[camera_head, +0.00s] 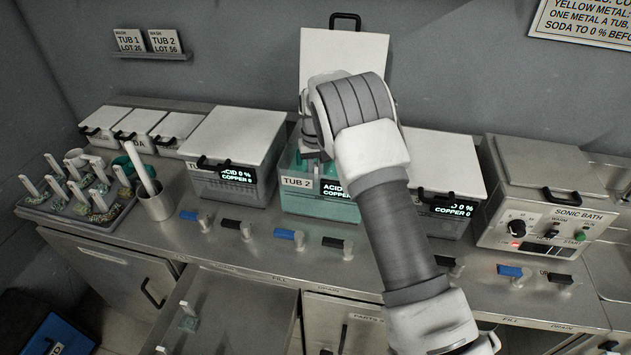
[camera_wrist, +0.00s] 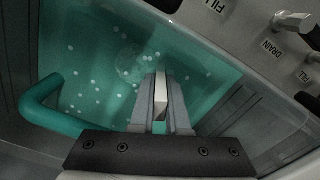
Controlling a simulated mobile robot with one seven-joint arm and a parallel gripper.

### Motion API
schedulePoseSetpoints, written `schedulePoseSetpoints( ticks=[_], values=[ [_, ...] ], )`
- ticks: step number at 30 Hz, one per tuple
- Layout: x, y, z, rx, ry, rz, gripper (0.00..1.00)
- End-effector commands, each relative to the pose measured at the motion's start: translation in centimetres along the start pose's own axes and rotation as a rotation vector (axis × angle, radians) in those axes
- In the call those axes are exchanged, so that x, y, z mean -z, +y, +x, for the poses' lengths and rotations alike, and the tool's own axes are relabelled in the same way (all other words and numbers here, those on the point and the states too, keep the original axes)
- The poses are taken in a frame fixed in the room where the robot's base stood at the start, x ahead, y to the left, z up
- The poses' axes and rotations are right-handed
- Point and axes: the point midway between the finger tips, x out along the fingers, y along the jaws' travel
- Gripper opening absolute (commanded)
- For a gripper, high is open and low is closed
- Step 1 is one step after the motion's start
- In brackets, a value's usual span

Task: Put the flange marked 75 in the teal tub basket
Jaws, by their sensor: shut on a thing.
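The teal tub (camera_head: 315,205), labelled TUB 2, stands open in the middle of the counter, its pale lid (camera_head: 342,60) raised behind it. My gripper (camera_head: 318,157) is down at the tub's mouth, partly hidden by my arm. In the wrist view my gripper (camera_wrist: 166,82) is shut on a pale upright piece (camera_wrist: 162,95), likely the flange's handle, above the teal interior (camera_wrist: 95,60). A teal curved bar (camera_wrist: 42,100) shows at the left. A faint mottled round patch (camera_wrist: 130,68) lies beyond the fingertips; I cannot tell what it is. The number 75 is not legible.
A grey tray (camera_head: 75,207) of several white-handled parts stands at the left, beside a metal cup (camera_head: 156,205). Closed grey tubs (camera_head: 232,150) flank the teal one. The sonic bath (camera_head: 540,200) is at the right. Blue and black valve levers line the front. A drawer (camera_head: 235,310) is open below.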

Motion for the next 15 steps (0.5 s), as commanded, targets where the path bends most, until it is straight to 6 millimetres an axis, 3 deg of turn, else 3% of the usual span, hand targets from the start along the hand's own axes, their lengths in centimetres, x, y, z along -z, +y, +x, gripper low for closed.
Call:
schedulePoseSetpoints(
  ticks=[4, 15],
  values=[
    [0.0, 0.0, 1.8, 0.0, 0.001, 0.0, 0.0],
    [0.0, 0.0, 2.4, 0.0, 0.002, 0.0, 0.0]
  ],
)
